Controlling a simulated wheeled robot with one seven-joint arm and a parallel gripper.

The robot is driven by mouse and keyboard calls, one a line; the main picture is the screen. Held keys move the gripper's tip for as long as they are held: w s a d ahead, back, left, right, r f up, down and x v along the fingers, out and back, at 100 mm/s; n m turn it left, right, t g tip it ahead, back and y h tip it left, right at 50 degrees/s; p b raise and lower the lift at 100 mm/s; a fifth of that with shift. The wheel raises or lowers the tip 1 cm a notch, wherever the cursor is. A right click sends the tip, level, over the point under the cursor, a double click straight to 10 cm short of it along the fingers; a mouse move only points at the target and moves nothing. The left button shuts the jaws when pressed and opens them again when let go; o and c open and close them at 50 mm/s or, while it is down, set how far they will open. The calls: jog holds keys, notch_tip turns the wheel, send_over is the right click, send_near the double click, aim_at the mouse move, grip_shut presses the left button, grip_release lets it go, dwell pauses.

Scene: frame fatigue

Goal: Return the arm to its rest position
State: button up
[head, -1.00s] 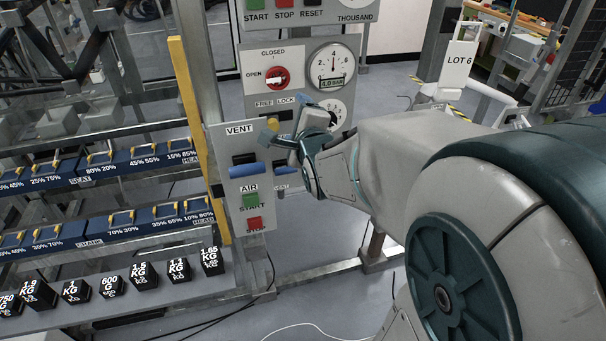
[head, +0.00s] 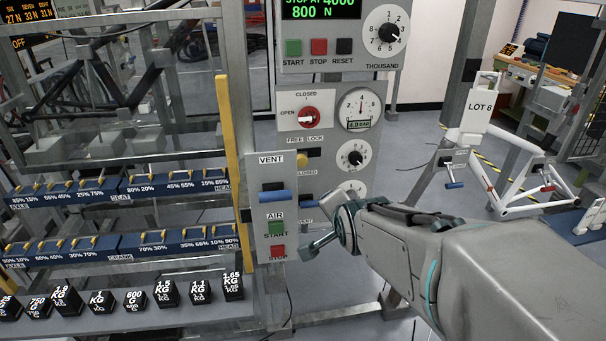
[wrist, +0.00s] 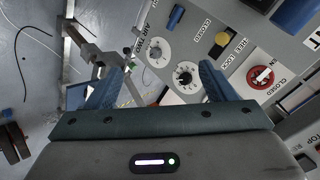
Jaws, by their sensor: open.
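My gripper (head: 328,234) is in front of the lower part of the control panel (head: 325,88) in the head view, just right of the vent and air panel. In the wrist view my gripper (wrist: 160,88) has its two fingers apart with nothing between them. Panel dials (wrist: 185,76) show beyond the fingers. The arm reaches in from the lower right of the head view. Whether the fingertips are near or touching the panel is hard to tell, but a gap seems to show in the wrist view.
The vent and air panel (head: 264,225) with its blue lever stands close left. A yellow post (head: 235,150) and a shelf of black weights (head: 168,293) are further left. A white frame on a stand, tagged LOT 6 (head: 481,105), stands right. Floor (head: 420,135) shows clear between them.

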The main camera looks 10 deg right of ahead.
jog(key=shift+s+a+f+n, duration=0.1)
jog(key=shift+s+f+n, duration=0.1)
jog(key=shift+s+n, duration=0.15)
jog(key=s+f+n+g, duration=0.3)
jog(key=s+n+g, duration=0.4)
jog(key=s+n, duration=0.4)
jog(key=s+a, duration=0.1)
jog(key=s, duration=0.2)
jog(key=shift+s+y, duration=0.2)
jog(key=shift+y, duration=0.2)
jog(key=shift+f, duration=0.1)
dwell(0.9)
